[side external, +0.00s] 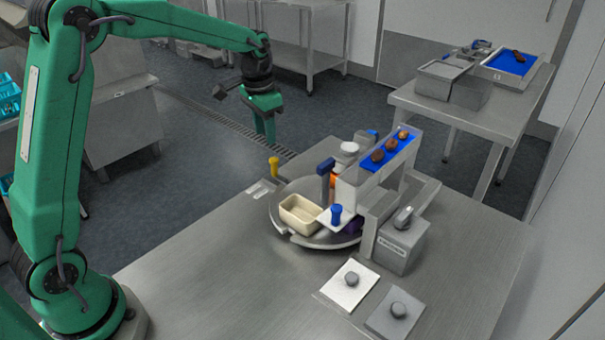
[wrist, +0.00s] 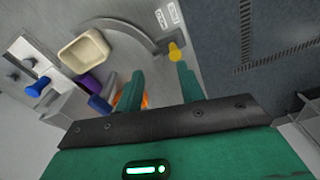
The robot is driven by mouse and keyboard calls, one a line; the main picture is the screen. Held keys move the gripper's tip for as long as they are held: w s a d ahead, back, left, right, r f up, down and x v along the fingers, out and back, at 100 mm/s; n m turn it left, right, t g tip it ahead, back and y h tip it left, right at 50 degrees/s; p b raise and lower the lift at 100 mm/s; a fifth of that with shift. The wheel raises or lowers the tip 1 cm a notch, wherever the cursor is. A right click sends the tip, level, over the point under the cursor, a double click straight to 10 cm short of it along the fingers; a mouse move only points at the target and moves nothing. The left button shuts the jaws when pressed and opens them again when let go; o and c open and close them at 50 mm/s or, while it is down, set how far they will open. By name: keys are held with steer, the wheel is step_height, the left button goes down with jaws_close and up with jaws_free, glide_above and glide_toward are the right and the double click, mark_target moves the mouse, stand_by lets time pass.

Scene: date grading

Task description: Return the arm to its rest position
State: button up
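My green arm extends across the top of the side external view, and my gripper (side external: 266,132) hangs pointing down beyond the far edge of the steel table (side external: 215,275), above the floor. In the wrist view my gripper (wrist: 160,70) shows two green fingers spread apart with nothing held between them. A yellow knob (wrist: 174,51) appears close to the right fingertip there, but the gap in depth cannot be told. In the side external view the same yellow knob (side external: 274,163) stands below and right of my gripper.
A round turntable (side external: 287,228) carries a cream tray (side external: 283,213). Beside it, a raised blue chute (side external: 371,166) holds several brown dates. Blue-topped posts, a grey box (side external: 400,252) and two plates with dark knobs stand right. The table's left front is clear.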

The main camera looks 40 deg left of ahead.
steer(key=s+d+r+n+t, duration=0.1)
steer(key=s+d+r, duration=0.1)
steer(key=s+r, duration=0.35)
steer(key=s+d+r+t, duration=0.1)
steer(key=s+r, duration=0.2)
steer(key=s, duration=0.5)
steer(key=s+d+f+n+t, duration=0.1)
steer(key=s+d+t, duration=0.1)
steer(key=s, duration=1.1)
steer(key=shift+s+f+n+t, duration=0.2)
steer(key=shift+f+n+t, duration=0.05)
steer(key=shift+n+t, duration=0.05)
steer(key=shift+d, duration=0.1)
stand_by(0.4)
